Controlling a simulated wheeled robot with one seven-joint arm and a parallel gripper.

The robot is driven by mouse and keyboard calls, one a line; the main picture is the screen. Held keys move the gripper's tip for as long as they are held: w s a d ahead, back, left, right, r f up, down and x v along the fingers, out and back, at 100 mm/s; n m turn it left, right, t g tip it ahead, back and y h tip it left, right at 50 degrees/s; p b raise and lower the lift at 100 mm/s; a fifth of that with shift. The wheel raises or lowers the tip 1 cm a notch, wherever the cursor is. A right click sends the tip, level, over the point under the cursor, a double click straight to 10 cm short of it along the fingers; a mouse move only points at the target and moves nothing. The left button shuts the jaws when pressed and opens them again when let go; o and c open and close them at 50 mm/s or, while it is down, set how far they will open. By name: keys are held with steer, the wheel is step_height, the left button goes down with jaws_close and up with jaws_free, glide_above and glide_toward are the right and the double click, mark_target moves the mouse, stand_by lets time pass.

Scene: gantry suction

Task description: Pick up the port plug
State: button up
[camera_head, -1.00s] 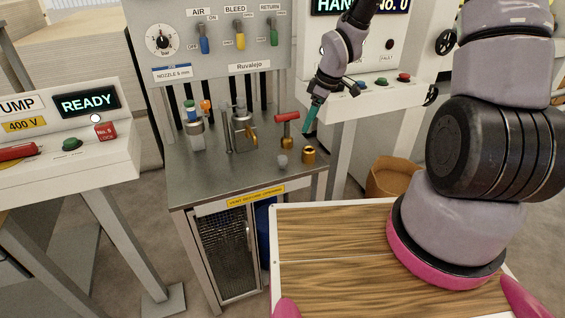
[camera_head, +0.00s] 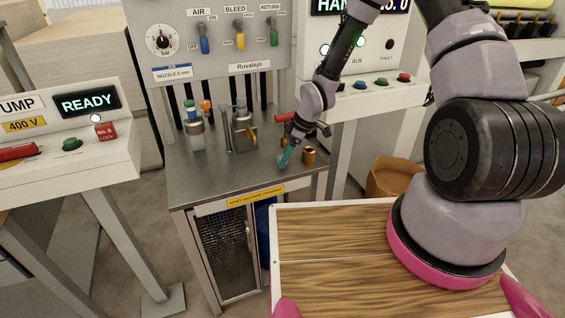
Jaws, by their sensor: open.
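A small grey rounded piece, which looks like the port plug (camera_head: 282,162), stands near the front right of the steel bench top (camera_head: 215,181). It is mostly hidden by my fingers. My gripper (camera_head: 285,162) has teal fingers pointing down at it. The picture is too small to tell whether the fingers are around the plug, touching it or just above it. The gripper is open. A brass cylindrical fitting (camera_head: 310,156) stands just right of the fingers.
A red-handled tool (camera_head: 284,118) stands behind my gripper, partly covered by the arm. A metal block with a brass lever (camera_head: 244,133) and a holder with coloured tools (camera_head: 194,130) stand further left. The front left of the bench is clear.

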steer(key=shift+x, duration=1.25)
jaws_close()
steer(key=shift+r, duration=0.1)
